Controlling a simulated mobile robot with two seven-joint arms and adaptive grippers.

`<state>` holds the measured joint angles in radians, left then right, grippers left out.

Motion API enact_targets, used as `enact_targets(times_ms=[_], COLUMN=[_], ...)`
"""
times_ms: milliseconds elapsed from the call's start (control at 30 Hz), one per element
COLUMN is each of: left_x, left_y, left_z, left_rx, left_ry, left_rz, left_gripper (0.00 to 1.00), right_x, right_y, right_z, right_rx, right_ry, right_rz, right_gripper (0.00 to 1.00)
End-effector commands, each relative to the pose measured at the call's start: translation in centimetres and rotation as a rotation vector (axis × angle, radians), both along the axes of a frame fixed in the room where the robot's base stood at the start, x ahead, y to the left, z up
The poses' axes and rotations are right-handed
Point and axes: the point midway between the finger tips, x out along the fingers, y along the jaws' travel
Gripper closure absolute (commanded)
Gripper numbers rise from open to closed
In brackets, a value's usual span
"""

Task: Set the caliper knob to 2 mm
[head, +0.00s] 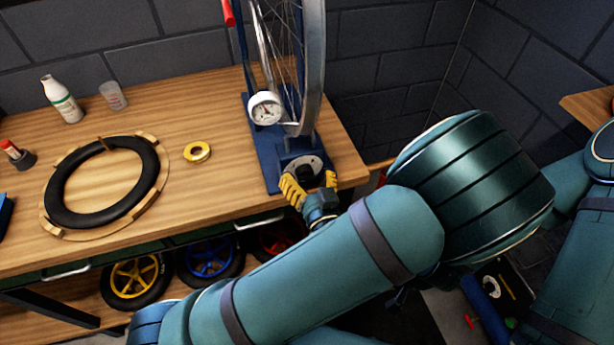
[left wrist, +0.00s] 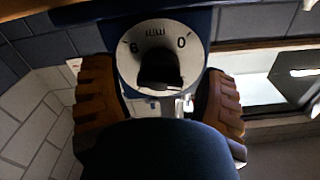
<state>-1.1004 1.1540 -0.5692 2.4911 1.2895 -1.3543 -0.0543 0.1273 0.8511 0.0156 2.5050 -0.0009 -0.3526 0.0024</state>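The caliper knob is a dark grip at the centre of a white round dial (left wrist: 185,32) in the left wrist view; the knob (left wrist: 160,70) also shows small and dark on the blue stand's base in the head view (head: 303,166). A "6" is at the dial's left, "mm" at its top and "0" at its right. Where the knob points is unclear. My left gripper (head: 311,186) is at the stand's front. Its two orange-yellow fingers (left wrist: 160,100) are spread wide either side of the dial, apart from the knob. My right gripper is not in view.
The blue truing stand (head: 266,160) holds a spoked wheel (head: 317,60) and a round gauge (head: 265,108) above the knob. On the bench lie a tyre on a wooden ring (head: 60,208), yellow tape (head: 197,152), a bottle (head: 62,100) and a cup (head: 113,96). Wheels sit below.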

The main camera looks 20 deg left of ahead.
Motion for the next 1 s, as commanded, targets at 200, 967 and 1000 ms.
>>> enact_targets(times_ms=[200, 967, 1000], left_x=[-0.7, -9.9, -10.0], left_y=[-0.6, -6.7, -6.7], left_z=[0.0, 0.0, 0.0], left_rx=[0.000, 0.000, 0.000], left_ry=[0.002, 0.000, 0.000], left_rz=[-0.002, -0.001, -0.001], left_gripper=[0.27, 0.27, 0.27], right_x=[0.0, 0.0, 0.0], right_y=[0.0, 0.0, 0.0], right_z=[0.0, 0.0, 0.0], right_rx=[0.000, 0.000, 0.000], right_ry=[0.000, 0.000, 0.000], right_rz=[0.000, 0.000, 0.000], right_gripper=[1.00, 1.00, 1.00])
